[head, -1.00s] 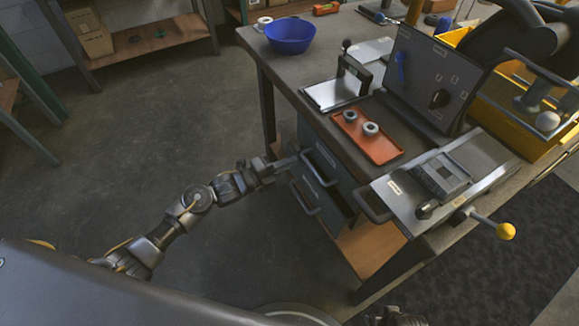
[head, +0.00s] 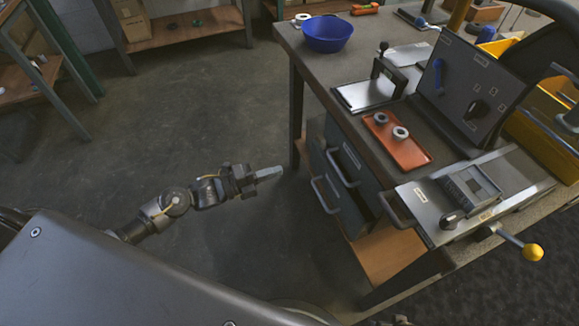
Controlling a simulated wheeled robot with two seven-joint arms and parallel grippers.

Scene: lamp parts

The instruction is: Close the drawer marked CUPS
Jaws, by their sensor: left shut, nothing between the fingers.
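A grey drawer unit hangs under the bench. Its upper drawer (head: 345,158) and lower drawer (head: 337,203) each have a bar handle on the front. The lower one seems to stand out a little, with a dark gap beside it; I cannot tell exactly how far. No CUPS marking is readable on either front. My left gripper (head: 269,173) is shut and empty, in the air left of the drawer fronts and apart from them, with its fingers pointing right toward them. My right gripper does not show.
On the bench (head: 300,60) are a blue bowl (head: 328,36), an orange tray (head: 410,154) with two grey rings, and a metal machine with a yellow-knobbed lever (head: 532,252). A wooden shelf (head: 385,257) lies below the drawers. Floor left of the bench is clear.

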